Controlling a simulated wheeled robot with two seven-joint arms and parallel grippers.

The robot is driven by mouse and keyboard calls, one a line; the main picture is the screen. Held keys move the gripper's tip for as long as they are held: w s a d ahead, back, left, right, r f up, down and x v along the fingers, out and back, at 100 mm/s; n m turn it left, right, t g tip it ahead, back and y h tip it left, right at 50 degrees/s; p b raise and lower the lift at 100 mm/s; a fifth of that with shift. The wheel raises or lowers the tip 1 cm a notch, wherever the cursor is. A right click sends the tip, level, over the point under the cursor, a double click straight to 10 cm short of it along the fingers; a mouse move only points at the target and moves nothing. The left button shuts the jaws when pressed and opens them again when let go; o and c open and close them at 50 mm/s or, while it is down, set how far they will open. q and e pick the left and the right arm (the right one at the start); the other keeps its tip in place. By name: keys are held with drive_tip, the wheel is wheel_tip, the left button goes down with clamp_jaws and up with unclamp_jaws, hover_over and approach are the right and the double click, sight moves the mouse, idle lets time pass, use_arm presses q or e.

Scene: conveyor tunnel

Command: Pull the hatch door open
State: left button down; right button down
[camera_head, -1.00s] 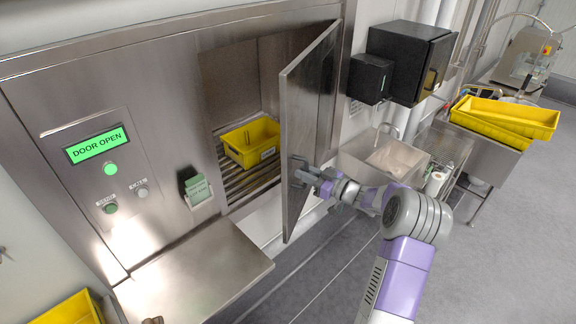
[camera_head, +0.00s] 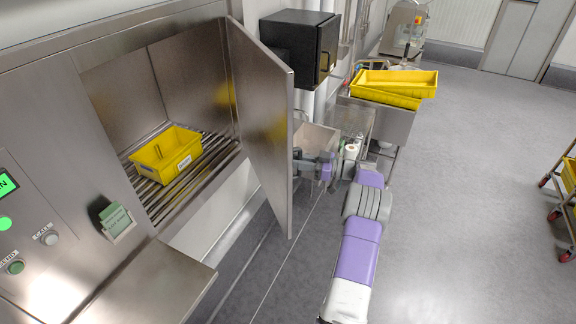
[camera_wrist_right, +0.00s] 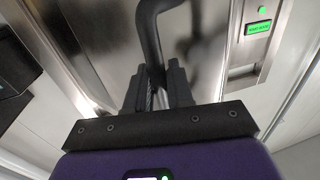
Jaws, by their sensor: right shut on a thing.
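The steel hatch door (camera_head: 262,125) stands swung wide open on its right-hand hinge side, showing the hatch chamber. My right gripper (camera_head: 308,158) is at the door's outer face, partly hidden behind the door's free edge in the head view. In the right wrist view my right gripper (camera_wrist_right: 158,88) is shut on the dark door handle (camera_wrist_right: 147,35), a curved bar. A yellow crate (camera_head: 166,157) sits on the roller bed (camera_head: 205,152) inside the chamber. My left gripper is not in view.
A steel shelf (camera_head: 150,285) juts out below the opening. A green-labelled box (camera_head: 116,221) is on the wall left of it. The floor at right is clear up to a cart (camera_head: 568,180).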

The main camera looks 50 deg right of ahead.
drive_tip(key=shift+s+d+r, duration=0.1)
drive_tip(key=shift+s+d, duration=0.2)
drive_tip(key=shift+d, duration=0.45)
drive_tip(key=shift+s+d, duration=0.25)
drive_tip(key=shift+d, duration=0.5)
drive_tip(key=c, duration=1.2)
unclamp_jaws()
drive_tip(key=shift+o, duration=0.2)
drive_tip(key=b+v, duration=0.1)
drive_tip(key=v, duration=0.6)
drive_tip(key=shift+s+b, duration=0.25)
drive_tip(key=shift+b, duration=0.05)
drive_tip(key=shift+d, duration=0.1)
drive_tip(key=shift+c, duration=0.3)
